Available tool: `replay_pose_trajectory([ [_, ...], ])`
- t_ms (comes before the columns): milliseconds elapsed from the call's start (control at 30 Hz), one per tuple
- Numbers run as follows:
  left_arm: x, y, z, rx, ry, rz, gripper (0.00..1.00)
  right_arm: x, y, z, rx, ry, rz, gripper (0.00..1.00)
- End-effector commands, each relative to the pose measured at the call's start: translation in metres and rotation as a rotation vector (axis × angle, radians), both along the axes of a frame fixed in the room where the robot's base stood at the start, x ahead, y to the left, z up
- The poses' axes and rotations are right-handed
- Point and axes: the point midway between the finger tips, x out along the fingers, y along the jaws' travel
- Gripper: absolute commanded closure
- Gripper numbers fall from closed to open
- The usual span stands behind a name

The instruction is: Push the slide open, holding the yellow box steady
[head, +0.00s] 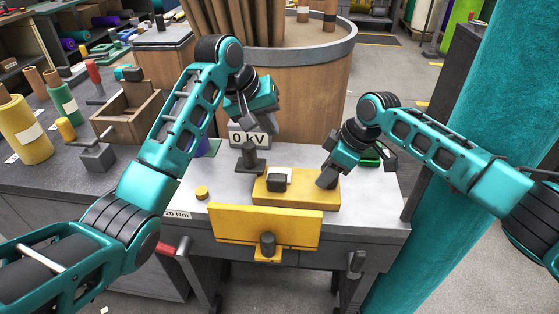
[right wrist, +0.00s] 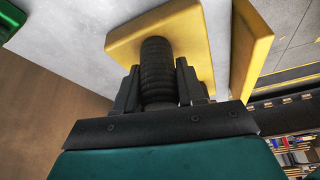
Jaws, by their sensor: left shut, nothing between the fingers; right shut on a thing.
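The yellow box (head: 305,199) lies on the grey worktop, with a dark block (head: 277,183) beside a white patch on its top. I take the dark block to be the slide, but cannot tell how far open it is. My right gripper (head: 328,177) is at the box's right end. In the right wrist view its fingers (right wrist: 160,92) are shut around a black ribbed grip (right wrist: 157,62) standing on the yellow box (right wrist: 192,35). My left gripper (head: 252,120) is shut and empty, above the worktop behind the box and apart from it.
A black stand (head: 249,160) and a small yellow disc (head: 202,192) are left of the box. A "0 kV" sign (head: 249,138) stands behind. A yellow panel (head: 240,224) with a black knob (head: 267,245) is at the front edge. A green thing (head: 371,161) lies at right.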

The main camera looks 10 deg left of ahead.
Motion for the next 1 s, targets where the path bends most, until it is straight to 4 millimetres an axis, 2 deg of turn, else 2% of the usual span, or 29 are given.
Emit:
replay_pose_trajectory([
  [333, 0.0, 0.0002, -0.0006, 0.0, 0.0, 0.0, 1.0, -0.0014, -0.0013, -0.0036, -0.005, 0.006, 0.0, 1.0],
  [367, 0.0, 0.0003, -0.0007, 0.0, 0.0, 0.0, 1.0, -0.0014, -0.0013, -0.0036, -0.005, 0.006, 0.0, 0.58],
  [633, 0.0, 0.0003, -0.0006, 0.0, 0.0, 0.0, 1.0, -0.0006, -0.0006, -0.0015, -0.001, 0.003, 0.0, 0.32],
  [800, 0.0, 0.0003, -0.0006, 0.0, 0.0, 0.0, 1.0, -0.0003, -0.0002, -0.0007, -0.001, 0.001, 0.0, 0.31],
  [1000, 0.0001, 0.0004, -0.0004, 0.0, 0.0, 0.0, 1.0, -0.0001, 0.0, -0.0002, 0.0, 0.0, 0.0, 0.13],
])
